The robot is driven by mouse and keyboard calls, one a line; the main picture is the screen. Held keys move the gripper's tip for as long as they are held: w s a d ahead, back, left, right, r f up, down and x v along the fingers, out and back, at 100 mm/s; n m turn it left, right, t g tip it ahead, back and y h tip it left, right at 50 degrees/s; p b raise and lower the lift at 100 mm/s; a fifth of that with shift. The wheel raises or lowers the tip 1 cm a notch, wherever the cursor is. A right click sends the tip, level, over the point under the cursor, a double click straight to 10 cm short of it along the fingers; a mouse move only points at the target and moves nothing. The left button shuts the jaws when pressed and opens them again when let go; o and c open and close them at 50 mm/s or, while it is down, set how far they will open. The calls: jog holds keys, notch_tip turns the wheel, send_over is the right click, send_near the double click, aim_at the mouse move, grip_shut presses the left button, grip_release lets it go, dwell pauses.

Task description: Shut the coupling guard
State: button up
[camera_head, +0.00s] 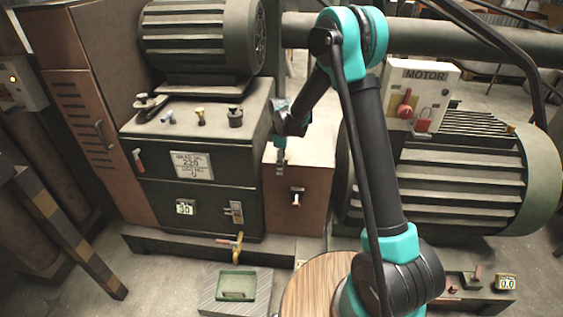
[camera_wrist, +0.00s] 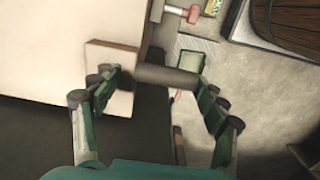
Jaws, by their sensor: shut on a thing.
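The brown box (camera_head: 314,190) between the dark gearbox and the motor looks like the coupling guard. My gripper (camera_head: 280,161) is at the box's upper left edge, beside the gearbox. In the wrist view, my gripper (camera_wrist: 160,82) has its fingers at both ends of a grey bar (camera_wrist: 168,79) and is shut on it. The bar stands out from a pale block (camera_wrist: 110,78) at the edge of a large beige panel (camera_wrist: 60,45). I cannot tell how far the guard is open.
A gearbox (camera_head: 200,215) with knobs and labels stands left of the box. A ribbed motor (camera_head: 440,190) stands right, with a switch box (camera_head: 420,95). A green tray (camera_head: 237,284) and a round wooden top (camera_head: 315,285) are in front. A striped post (camera_head: 65,232) stands left.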

jog(key=o, duration=1.7)
jog(key=shift+a, duration=0.1)
notch_tip(320, 180, up, 12)
jog(key=s+d+r+m+t, duration=0.15)
jog(key=s+d+m, duration=0.3)
jog(key=d, duration=0.45)
jog(key=s+d+f+m+t, duration=0.1)
jog(key=s+d+m, duration=0.5)
jog(key=s, duration=0.6)
jog(key=s+d+f+m+t, duration=0.1)
jog(key=s+d+f+m, duration=0.2)
jog(key=s+d+m, duration=0.4)
jog(key=s+d, duration=0.4)
jog(key=s, duration=0.1)
jog(key=shift+d+f+t, duration=0.25)
jog(key=shift+f+t, duration=0.05)
jog(key=shift+t, duration=0.05)
